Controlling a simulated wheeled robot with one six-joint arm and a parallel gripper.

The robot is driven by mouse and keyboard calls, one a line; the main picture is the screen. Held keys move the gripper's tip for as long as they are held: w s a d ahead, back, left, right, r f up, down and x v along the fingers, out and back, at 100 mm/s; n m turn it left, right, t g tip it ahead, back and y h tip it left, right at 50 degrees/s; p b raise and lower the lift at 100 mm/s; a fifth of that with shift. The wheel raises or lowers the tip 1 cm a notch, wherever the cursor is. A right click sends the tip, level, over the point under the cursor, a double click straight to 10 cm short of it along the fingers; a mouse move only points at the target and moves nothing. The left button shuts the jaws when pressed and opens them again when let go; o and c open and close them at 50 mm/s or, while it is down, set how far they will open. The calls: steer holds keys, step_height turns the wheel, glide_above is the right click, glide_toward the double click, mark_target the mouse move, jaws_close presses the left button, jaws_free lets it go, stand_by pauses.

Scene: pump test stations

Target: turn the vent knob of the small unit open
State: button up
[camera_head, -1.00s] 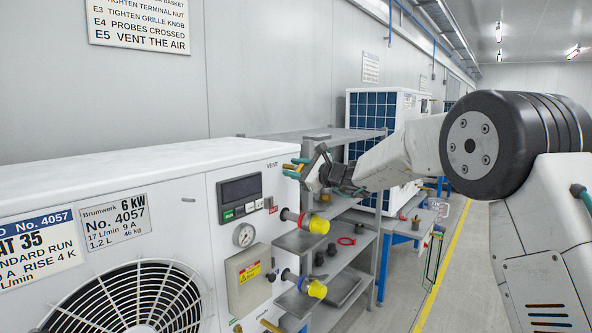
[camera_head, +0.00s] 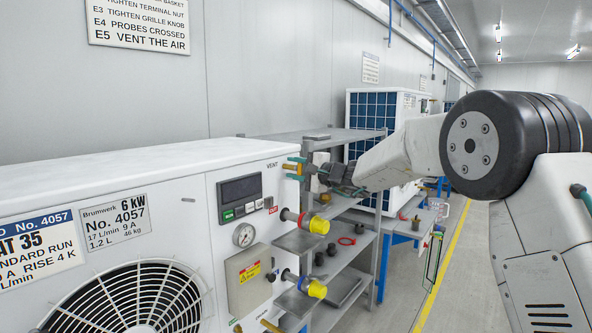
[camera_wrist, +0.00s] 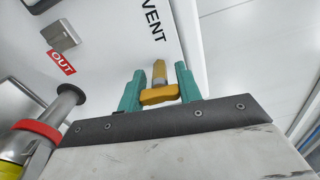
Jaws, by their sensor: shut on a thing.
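The small unit (camera_head: 130,165) is the white cabinet at the left in the head view, with a fan grille, a 6 kW plate and a VENT label. The yellow-brown vent knob (camera_wrist: 159,95) is on its panel beside the word VENT in the wrist view. My gripper (camera_wrist: 158,90) has its two green fingers on either side of the knob, shut on it. In the head view my gripper (camera_head: 297,169) reaches the unit's upper right edge from the right. The knob's exact angle is hard to read there.
Below the vent, two pipe stubs with yellow caps (camera_head: 319,225) (camera_head: 316,289) stick out of the panel. A red OUT label (camera_wrist: 61,61) is near the upper one. A grey shelf rack (camera_head: 345,262) stands close behind, and the aisle floor (camera_head: 465,285) at right is clear.

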mark_target(302, 170)
steer(key=shift+f+n, duration=0.2)
steer(key=shift+n, duration=0.2)
steer(key=o, duration=1)
steer(key=shift+a, duration=0.1)
steer(key=shift+r, duration=0.1)
steer(key=shift+s+d, duration=0.1)
steer(key=shift+d, duration=0.1)
steer(key=v, duration=0.7)
steer(key=shift+s+d, duration=0.15)
steer(key=shift+s, duration=0.1)
